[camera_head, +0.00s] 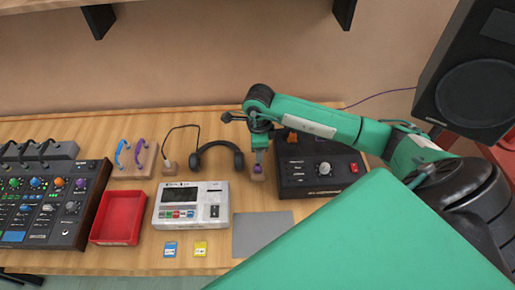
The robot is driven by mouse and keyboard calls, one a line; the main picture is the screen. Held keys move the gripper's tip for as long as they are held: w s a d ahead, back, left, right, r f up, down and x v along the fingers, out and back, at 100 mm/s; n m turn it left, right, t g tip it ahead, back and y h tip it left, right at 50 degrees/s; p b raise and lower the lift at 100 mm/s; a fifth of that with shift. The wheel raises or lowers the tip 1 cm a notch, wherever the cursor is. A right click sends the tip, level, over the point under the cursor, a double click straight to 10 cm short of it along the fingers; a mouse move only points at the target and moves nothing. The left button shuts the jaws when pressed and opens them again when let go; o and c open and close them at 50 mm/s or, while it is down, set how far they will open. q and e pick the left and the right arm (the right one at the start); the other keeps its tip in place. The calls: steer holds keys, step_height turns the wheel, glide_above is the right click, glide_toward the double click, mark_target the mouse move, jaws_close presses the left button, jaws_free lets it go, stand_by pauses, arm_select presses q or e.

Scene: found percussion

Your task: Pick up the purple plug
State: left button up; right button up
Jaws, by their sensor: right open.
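A purple looped cable (138,153) also stands beside a blue one (119,154) in a wooden block (133,165) at the left. My left gripper is not in view.
Black headphones (236,155) lie left of my gripper; a black box with a knob (291,182) stands right of it. A white device (168,217), red tray (117,218), mixer (45,214) and grey mat (262,232) occupy the table. A speaker (477,95) stands at right.

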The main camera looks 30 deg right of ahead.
mark_target(258, 165)
steer(key=shift+f, duration=0.95)
steer(key=shift+s+a+f+p, duration=0.15)
steer(key=shift+a+f+p, duration=0.05)
steer(key=shift+f+p, duration=0.3)
steer(key=f+p, duration=0.2)
steer(key=f, duration=0.1)
steer(key=shift+s+a+f, duration=0.15)
steer(key=shift+a, duration=0.05)
steer(key=shift+f, duration=0.6)
jaws_close()
